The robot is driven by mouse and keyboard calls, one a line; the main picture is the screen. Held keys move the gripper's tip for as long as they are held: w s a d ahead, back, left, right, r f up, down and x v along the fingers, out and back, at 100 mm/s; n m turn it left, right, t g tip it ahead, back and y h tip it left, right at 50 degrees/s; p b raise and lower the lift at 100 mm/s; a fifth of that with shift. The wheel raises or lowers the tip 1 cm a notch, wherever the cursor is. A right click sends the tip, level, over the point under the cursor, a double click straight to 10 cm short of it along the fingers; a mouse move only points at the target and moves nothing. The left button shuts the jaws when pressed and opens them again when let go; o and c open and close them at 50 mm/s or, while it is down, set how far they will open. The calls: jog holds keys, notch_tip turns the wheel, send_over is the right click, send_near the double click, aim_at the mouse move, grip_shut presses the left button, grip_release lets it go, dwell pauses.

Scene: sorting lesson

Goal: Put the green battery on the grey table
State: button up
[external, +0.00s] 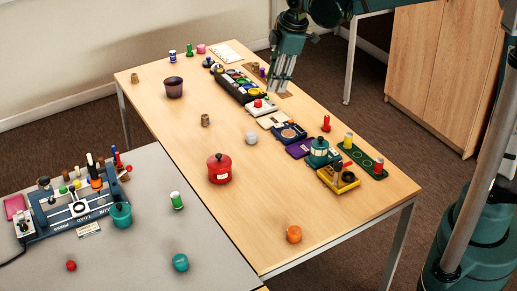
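My gripper (281,88) points down over the wooden table's far right side, near the black tray, well away from the green and white cylinder. Its fingers look close together, but whether they are shut is unclear. I see nothing held in it.
The wooden table (215,125) holds a black tray (229,86) of coloured items, a red pot (219,169), a dark cup (173,88) and an orange object (293,234). On the grey table are a press-like station (75,209), a teal cup (121,214) and a teal object (180,262).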

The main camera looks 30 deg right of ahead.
jog(key=s+d+r+m+t, duration=0.15)
jog(key=s+d+m, duration=0.35)
jog(key=s+d, duration=0.6)
jog(key=s+d+r+m+t, duration=0.15)
jog(key=s+d+m, duration=0.5)
jog(key=d, duration=0.85)
jog(key=s+d+f+m+t+h, duration=0.1)
jog(key=s+d+f, duration=0.3)
jog(key=s, duration=0.5)
jog(key=shift+d+f+m, duration=0.2)
jog(key=shift+d+m, duration=0.6)
jog(key=shift+m, duration=0.05)
